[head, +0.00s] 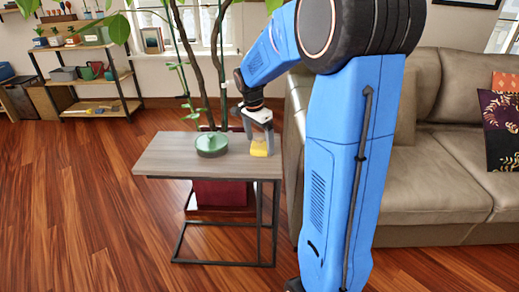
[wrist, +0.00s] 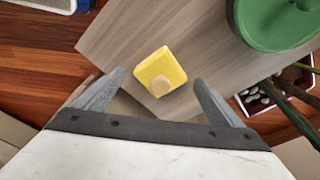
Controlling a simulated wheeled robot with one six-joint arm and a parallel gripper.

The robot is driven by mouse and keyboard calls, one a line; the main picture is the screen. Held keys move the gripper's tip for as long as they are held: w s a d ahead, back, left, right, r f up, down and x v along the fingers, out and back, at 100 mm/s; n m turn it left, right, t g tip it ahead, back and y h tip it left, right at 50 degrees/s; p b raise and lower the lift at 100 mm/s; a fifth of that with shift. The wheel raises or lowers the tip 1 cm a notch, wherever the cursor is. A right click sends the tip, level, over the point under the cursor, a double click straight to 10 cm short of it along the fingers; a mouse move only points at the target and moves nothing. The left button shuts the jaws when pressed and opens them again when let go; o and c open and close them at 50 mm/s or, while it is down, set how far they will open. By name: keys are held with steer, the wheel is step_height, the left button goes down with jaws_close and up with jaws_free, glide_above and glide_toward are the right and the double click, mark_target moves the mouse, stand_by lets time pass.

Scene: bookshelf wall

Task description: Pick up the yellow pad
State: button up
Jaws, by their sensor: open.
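The yellow pad (head: 259,148) lies near the right end of a small grey wooden side table (head: 170,158). My gripper (head: 258,132) is above the pad and points down. In the wrist view my gripper (wrist: 155,82) is open, with one finger on each side of the pad and gaps between. Nothing is held.
A round green lidded dish (head: 211,145) sits on the table left of the pad. A plant with thin trunks stands behind in a red pot (head: 222,193). A beige sofa (head: 440,150) is at the right. Wooden floor lies open at the left.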

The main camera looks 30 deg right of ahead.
mark_target(260, 139)
steer(key=shift+f, duration=0.2)
steer(key=c, duration=1)
steer(key=shift+o, duration=0.2)
steer(key=shift+r, duration=0.1)
step_height(260, 139, up, 10)
steer(key=shift+f, duration=0.1)
